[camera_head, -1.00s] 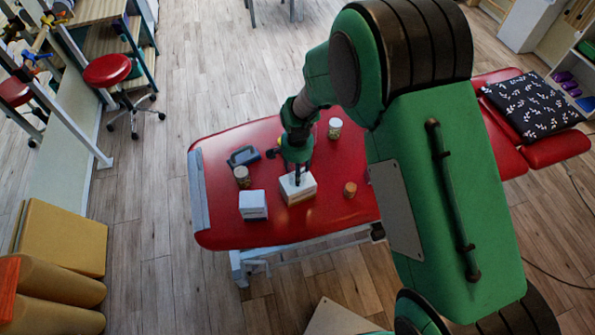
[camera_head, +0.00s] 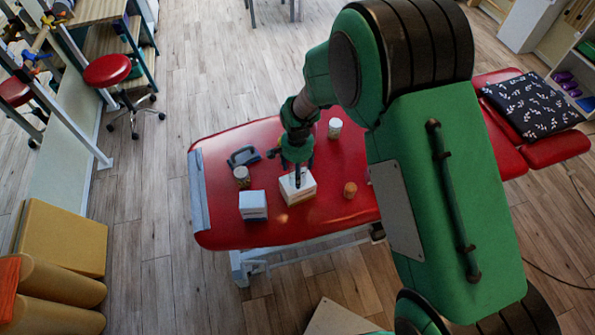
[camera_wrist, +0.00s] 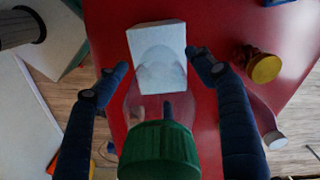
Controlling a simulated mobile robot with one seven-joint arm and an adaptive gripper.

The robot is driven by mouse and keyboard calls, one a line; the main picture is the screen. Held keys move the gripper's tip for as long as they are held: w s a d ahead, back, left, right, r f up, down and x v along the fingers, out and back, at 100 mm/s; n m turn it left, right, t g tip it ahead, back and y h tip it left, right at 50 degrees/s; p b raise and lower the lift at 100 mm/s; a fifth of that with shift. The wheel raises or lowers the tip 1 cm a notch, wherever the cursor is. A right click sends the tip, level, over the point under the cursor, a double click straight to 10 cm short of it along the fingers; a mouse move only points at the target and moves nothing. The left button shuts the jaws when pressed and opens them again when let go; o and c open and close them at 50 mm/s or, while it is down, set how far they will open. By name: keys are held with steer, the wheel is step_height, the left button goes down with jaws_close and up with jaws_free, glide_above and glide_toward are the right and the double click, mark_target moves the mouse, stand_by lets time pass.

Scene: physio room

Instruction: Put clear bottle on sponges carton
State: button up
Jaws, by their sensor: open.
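The clear bottle shows in the wrist view as a green cap (camera_wrist: 158,152) with a see-through body (camera_wrist: 145,108), between my gripper's fingers (camera_wrist: 158,78). The fingers are open, with a gap on both sides of the bottle. The bottle's far end overlaps a white carton (camera_wrist: 157,35); I cannot tell whether it rests on it. In the head view my gripper (camera_head: 298,178) points down over a white carton (camera_head: 300,190) on the red table, and the bottle is hard to make out. No label is readable, so I cannot confirm which carton is for sponges.
A second white carton (camera_head: 253,206) stands to the left on the red table (camera_head: 225,225).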

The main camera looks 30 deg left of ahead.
step_height(320, 180, up, 12)
steer(key=shift+p, duration=0.55)
stand_by(0.6)
steer(key=shift+r, duration=0.1)
